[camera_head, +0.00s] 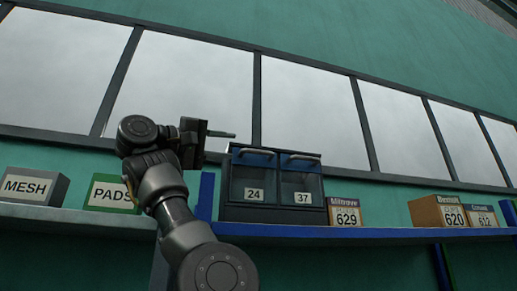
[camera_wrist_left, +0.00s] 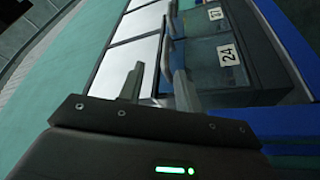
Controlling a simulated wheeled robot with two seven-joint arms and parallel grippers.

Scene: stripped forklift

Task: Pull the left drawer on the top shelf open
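A dark cabinet with two drawers stands on the shelf in the head view. Its left drawer (camera_head: 254,185), labelled 24, looks closed and has a pale bar handle (camera_head: 258,152) at its top edge. The drawer also shows in the left wrist view (camera_wrist_left: 212,62), sideways. My left gripper (camera_head: 234,135) is just up and left of this handle, fingers pointing right. In the left wrist view its two fingers (camera_wrist_left: 158,85) stand apart with a gap, and the handle lies beyond them. I see no contact. My right gripper is not in view.
The right drawer (camera_head: 301,189), labelled 37, is beside it. The long shelf (camera_head: 390,233) also holds MESH (camera_head: 35,186) and PADS (camera_head: 112,194) boxes on the left and cartons (camera_head: 345,212) on the right. A blue upright (camera_head: 206,197) stands left of the cabinet. Windows run behind.

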